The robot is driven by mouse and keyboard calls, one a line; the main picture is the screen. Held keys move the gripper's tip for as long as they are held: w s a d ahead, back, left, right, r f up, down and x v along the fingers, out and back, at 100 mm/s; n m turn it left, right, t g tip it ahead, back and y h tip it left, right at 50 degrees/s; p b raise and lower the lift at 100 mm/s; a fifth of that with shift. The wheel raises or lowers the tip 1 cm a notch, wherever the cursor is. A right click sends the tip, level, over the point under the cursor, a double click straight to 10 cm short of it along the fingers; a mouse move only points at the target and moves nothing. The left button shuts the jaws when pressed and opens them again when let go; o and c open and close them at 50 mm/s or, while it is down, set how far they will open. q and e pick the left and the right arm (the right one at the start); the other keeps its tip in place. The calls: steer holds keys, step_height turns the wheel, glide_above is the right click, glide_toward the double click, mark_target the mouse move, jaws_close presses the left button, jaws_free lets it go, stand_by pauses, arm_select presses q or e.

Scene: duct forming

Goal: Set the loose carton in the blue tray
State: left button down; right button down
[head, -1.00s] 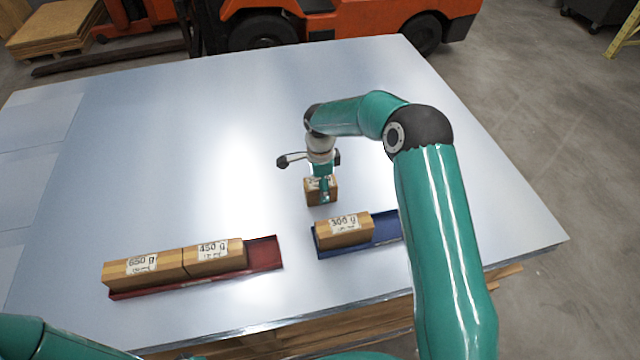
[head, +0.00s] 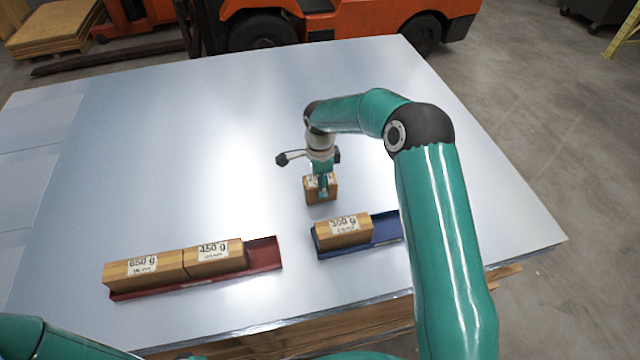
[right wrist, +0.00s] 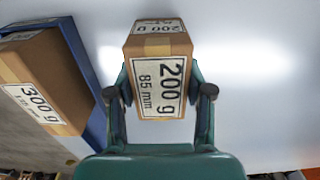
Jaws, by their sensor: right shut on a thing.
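The loose carton (head: 313,196) is a small brown box behind the blue tray; in the right wrist view its label (right wrist: 161,86) reads 200 g, 85 mm. My right gripper (head: 322,190) is shut on it, one finger on each side in the right wrist view (right wrist: 160,98). I cannot tell whether the carton touches the table. The blue tray (head: 386,228) holds a 300 g carton (head: 343,232) at its left end. The tray's right end is hidden behind my right arm. My left gripper is not in view.
A red tray (head: 265,254) at the front left holds a 650 g carton (head: 143,270) and a 450 g carton (head: 214,258), with a bare stretch at its right end. The metal table top (head: 200,130) is clear behind the trays. An orange forklift (head: 350,22) stands beyond it.

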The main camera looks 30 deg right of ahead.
step_height(320, 180, up, 8)
steer(key=p, duration=0.3)
steer(key=shift+f, duration=0.1)
stand_by(0.3)
